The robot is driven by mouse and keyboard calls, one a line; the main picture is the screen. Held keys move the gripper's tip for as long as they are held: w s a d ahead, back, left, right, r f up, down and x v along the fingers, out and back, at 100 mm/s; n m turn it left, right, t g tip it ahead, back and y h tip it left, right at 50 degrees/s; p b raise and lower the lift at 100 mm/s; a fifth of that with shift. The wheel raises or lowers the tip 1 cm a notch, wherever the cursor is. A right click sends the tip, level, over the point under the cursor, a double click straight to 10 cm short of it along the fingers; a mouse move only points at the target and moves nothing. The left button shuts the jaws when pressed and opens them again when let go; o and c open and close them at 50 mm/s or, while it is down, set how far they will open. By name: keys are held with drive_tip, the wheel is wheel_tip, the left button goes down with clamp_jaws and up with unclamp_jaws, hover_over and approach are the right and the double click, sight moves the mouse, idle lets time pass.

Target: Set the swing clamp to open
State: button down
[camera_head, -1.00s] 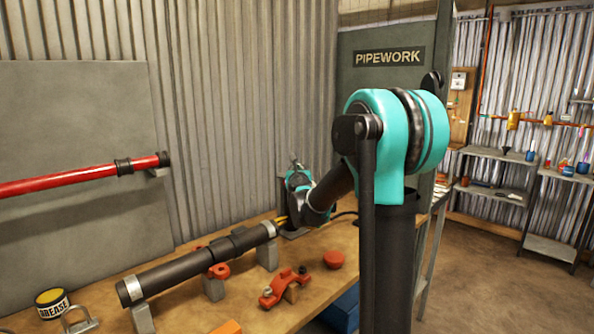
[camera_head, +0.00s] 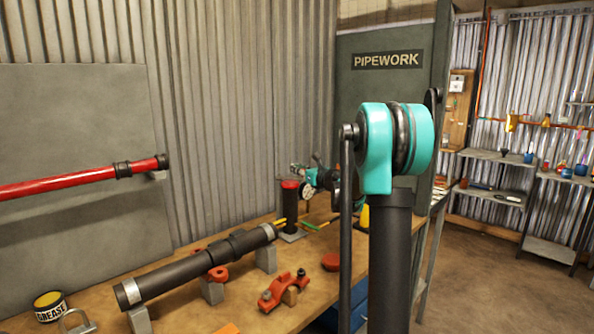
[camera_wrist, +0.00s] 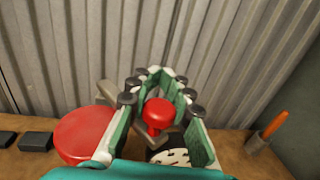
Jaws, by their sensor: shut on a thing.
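The swing clamp appears to be the dark upright post with a red top (camera_head: 290,207), standing on a grey base plate at the back of the bench. In the wrist view a wide red disc (camera_wrist: 85,136), apparently its top, lies left of my gripper (camera_wrist: 157,93). A small red knob (camera_wrist: 158,114) sits between the green-padded fingers, which are shut on it. Its link to the clamp is hidden by the fingers. In the head view my gripper (camera_head: 312,177) is small, just right of the red top; the knob cannot be made out there.
A dark pipe (camera_head: 200,262) lies on supports along the bench. A red coupling (camera_head: 283,292) and a red cap (camera_head: 331,262) lie in front. A corrugated wall (camera_wrist: 225,45) stands close behind my gripper. An orange-handled tool (camera_wrist: 273,125) stands to the right.

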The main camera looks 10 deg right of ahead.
drive_tip(key=shift+w, duration=0.1)
idle(0.4)
drive_tip(key=c, duration=1.4)
unclamp_jaws()
drive_tip(key=v, duration=1.2)
drive_tip(key=shift+w+d, duration=0.1)
drive_tip(key=shift+d, duration=0.05)
